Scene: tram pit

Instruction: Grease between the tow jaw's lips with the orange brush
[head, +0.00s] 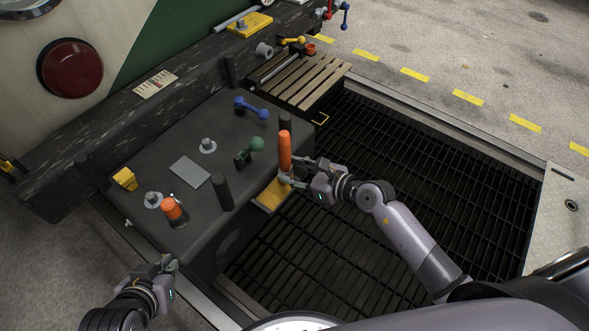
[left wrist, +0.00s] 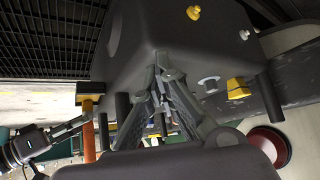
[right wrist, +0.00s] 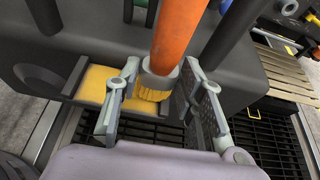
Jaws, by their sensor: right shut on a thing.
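The orange brush (head: 285,150) stands nearly upright, its handle up, in my right gripper (head: 291,181). In the right wrist view, the right gripper's fingers (right wrist: 155,105) are on either side of the brush's grey collar, and its yellow bristles (right wrist: 150,92) point down. The tow jaw (head: 267,203) is at the front of the dark block; yellow shows between its dark lips (right wrist: 97,84). The bristles overlap the jaw opening in this view; I cannot tell if they touch it. My left gripper (head: 165,265) is empty, fingertips together, beside the block's near left corner.
Dark posts (head: 221,192) stand on the block near the jaw. A green-knobbed lever (head: 251,150), a blue lever (head: 250,108), an orange-topped piece (head: 173,211) and a yellow piece (head: 125,179) are also on top. Dark grating (head: 400,150) lies right, with wooden slats (head: 312,80) behind.

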